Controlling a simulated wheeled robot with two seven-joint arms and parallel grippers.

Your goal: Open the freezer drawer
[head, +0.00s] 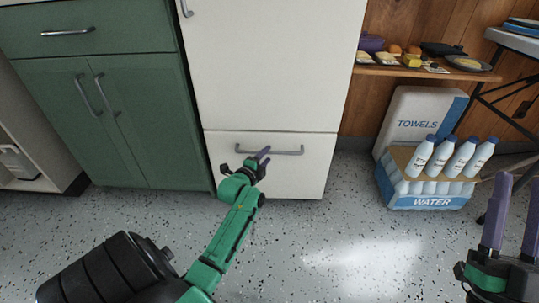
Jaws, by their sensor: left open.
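The freezer drawer (300,176) is the lower white front of the fridge, and it looks closed. Its grey bar handle (287,153) runs across near the top of the drawer front. My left gripper (265,155) is open, with its purple fingers at the left part of the handle. I cannot tell whether the fingers are around the bar or only in front of it. The gripper hides part of the handle's left half. My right gripper (518,190) is at the lower right, its two purple fingers apart and empty, far from the drawer.
The upper white fridge door (275,65) is closed. Green cabinets (130,125) stand to the left. To the right are a water pack with several bottles (426,201), a towels box (408,108) and a wooden shelf (425,72) with food. The speckled floor before the drawer is clear.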

